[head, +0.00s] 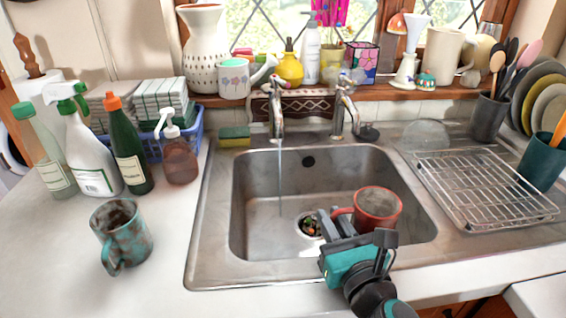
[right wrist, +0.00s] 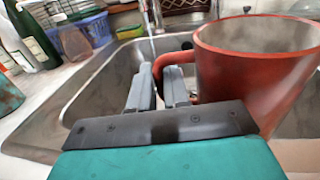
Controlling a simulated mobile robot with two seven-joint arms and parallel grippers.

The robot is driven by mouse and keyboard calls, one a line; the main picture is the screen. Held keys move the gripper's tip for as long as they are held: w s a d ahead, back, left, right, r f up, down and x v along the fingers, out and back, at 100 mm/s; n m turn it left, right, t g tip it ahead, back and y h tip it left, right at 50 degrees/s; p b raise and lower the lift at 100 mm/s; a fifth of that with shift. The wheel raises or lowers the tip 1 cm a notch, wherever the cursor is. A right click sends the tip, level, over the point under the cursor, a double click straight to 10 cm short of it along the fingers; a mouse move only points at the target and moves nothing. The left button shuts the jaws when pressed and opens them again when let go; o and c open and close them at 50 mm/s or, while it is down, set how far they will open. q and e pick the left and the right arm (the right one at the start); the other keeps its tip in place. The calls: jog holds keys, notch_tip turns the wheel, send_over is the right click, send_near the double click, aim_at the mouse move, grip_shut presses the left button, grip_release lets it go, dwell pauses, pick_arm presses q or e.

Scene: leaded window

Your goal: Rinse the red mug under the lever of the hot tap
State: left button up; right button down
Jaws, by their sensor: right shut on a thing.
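The red mug (head: 378,210) is upright over the front right of the sink basin (head: 262,215), its inside greyish. It fills the right of the right wrist view (right wrist: 255,75). My right gripper (head: 334,222) is shut on its handle, left of the mug body; the fingers (right wrist: 163,85) show close up in the right wrist view. The left tap (head: 277,118) runs a thin stream of water (head: 280,180) into the basin, left of and behind the mug, apart from it. A second tap (head: 343,115) stands to its right with no visible flow. I cannot tell which is hot. My left gripper is not in view.
A drain (head: 309,226) with scraps is beside the gripper. A yellow-green sponge (head: 235,136) lies behind the sink. A wire rack (head: 485,185) fills the right drainer. A stained teal mug (head: 121,236) and several bottles stand on the left counter. The basin's left half is clear.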

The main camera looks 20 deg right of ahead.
dwell(0.4)
pick_arm(q)
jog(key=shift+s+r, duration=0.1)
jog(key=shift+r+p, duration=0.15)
jog(key=shift+p, duration=0.15)
dwell(0.4)
dwell(0.5)
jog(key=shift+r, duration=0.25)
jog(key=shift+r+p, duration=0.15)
jog(key=shift+p, duration=0.2)
